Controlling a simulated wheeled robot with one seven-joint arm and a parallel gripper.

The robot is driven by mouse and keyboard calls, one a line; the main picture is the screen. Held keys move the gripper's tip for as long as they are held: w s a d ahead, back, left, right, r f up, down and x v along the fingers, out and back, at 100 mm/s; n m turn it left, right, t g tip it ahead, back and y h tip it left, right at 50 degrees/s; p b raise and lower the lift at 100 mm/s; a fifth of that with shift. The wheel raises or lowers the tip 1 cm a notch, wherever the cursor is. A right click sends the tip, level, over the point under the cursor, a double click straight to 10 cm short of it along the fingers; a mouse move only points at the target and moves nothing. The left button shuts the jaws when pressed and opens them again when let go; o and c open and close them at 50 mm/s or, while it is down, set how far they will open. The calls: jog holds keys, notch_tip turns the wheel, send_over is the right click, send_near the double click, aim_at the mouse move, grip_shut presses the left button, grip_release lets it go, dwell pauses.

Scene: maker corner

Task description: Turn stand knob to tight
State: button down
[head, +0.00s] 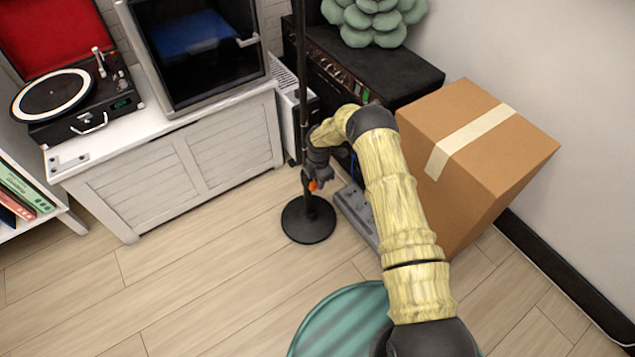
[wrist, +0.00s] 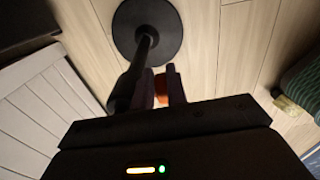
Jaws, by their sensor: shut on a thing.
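The stand is a thin black pole (head: 302,80) on a round black base (head: 308,219) in the head view. Its base (wrist: 146,28) and pole (wrist: 142,60) also show in the wrist view. The stand knob is orange (head: 313,185) and sits low on the pole. My gripper (head: 316,180) reaches down beside the pole and is shut on the knob. In the wrist view the orange knob (wrist: 161,88) shows between the two fingers of my gripper (wrist: 164,84). The fingers partly hide the knob, and I cannot tell how far it is turned.
A white cabinet (head: 160,180) with a record player (head: 75,105) stands left. A black amplifier (head: 400,75) is behind the stand. A cardboard box (head: 470,150) is right, and a grey pedal unit (head: 356,212) lies close beside the base. Open wooden floor (head: 190,270) lies in front.

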jog(key=g+y+b, duration=0.1)
jog(key=y+b, duration=0.1)
jog(key=b, duration=0.2)
jog(key=f+g+y+b, duration=0.1)
jog(key=g+y+b, duration=0.1)
jog(key=b, duration=0.3)
jog(key=f+g+y+b, duration=0.1)
jog(key=g+y+b, duration=0.1)
jog(key=b, duration=0.3)
jog(key=shift+w+d+y, duration=0.2)
jog(key=shift+y, duration=0.4)
jog(key=shift+r, duration=0.1)
jog(key=c, duration=1.7)
grip_release()
